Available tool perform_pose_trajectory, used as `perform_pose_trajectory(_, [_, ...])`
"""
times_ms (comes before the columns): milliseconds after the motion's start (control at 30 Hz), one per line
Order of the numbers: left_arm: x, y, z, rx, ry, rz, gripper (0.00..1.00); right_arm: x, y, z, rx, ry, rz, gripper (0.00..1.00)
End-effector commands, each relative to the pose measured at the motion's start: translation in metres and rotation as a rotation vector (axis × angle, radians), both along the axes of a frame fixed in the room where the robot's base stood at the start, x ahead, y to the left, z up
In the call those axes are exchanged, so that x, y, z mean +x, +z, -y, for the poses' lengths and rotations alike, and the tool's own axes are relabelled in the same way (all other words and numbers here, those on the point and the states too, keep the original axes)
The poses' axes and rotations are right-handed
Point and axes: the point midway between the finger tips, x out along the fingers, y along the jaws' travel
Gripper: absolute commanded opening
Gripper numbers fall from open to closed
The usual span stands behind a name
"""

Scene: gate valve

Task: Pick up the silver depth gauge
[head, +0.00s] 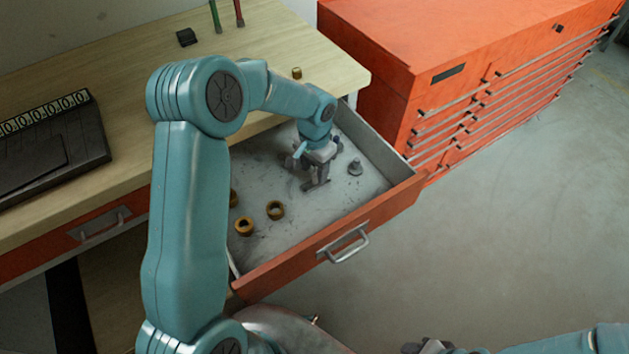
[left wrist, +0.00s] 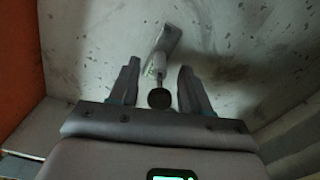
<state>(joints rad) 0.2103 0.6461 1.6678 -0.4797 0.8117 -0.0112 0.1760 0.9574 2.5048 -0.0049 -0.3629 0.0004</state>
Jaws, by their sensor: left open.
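The silver depth gauge (left wrist: 167,42) lies in the open drawer, with a pale flat bar at its far end, a thin stem and a dark round end. In the left wrist view, my left gripper (left wrist: 158,70) is open, with one finger on each side of the gauge's stem and gaps between. In the head view, my left gripper (head: 317,174) is low over the drawer floor and largely hides the gauge. My right arm enters at the bottom right, its gripper (head: 430,347) cut off by the frame edge.
The open drawer (head: 385,205) also holds several brass rings (head: 275,210) at the left and a small grey knob-like part (head: 355,167) right of my gripper. Its walls surround the gripper. A wooden bench (head: 110,65) and an orange tool cabinet (head: 385,60) stand behind.

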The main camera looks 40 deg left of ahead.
Motion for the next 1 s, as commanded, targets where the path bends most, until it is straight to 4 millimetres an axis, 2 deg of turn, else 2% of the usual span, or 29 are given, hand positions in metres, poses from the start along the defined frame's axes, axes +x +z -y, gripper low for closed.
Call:
perform_pose_trajectory(200, [0.000, -0.002, 0.000, 0.000, 0.000, 0.001, 0.47, 0.000, 0.000, 0.000, 0.000, 0.000, 0.000, 0.43])
perform_pose_trajectory(233, [0.000, -0.002, 0.000, 0.000, 0.000, 0.000, 0.44, 0.000, 0.000, 0.000, 0.000, 0.000, 0.000, 0.43])
perform_pose_trajectory(367, [0.000, -0.002, 0.000, 0.000, 0.000, 0.000, 0.02, 0.000, 0.000, 0.000, 0.000, 0.000, 0.000, 0.43])
perform_pose_trajectory(400, [0.000, -0.002, 0.000, 0.000, 0.000, 0.000, 0.00, 0.000, 0.000, 0.000, 0.000, 0.000, 0.000, 0.43])
perform_pose_trajectory(767, [0.001, 0.001, 0.000, 0.001, 0.000, 0.002, 0.00, 0.000, 0.000, 0.000, 0.000, 0.000, 0.000, 0.43])
perform_pose_trajectory(867, [0.001, 0.008, 0.000, 0.002, 0.001, 0.002, 0.00, 0.000, 0.000, 0.000, 0.000, 0.000, 0.000, 0.43])
perform_pose_trajectory(1000, [0.001, 0.029, 0.000, 0.001, 0.001, 0.005, 0.00, 0.000, -0.001, 0.000, 0.000, 0.000, 0.000, 0.43])
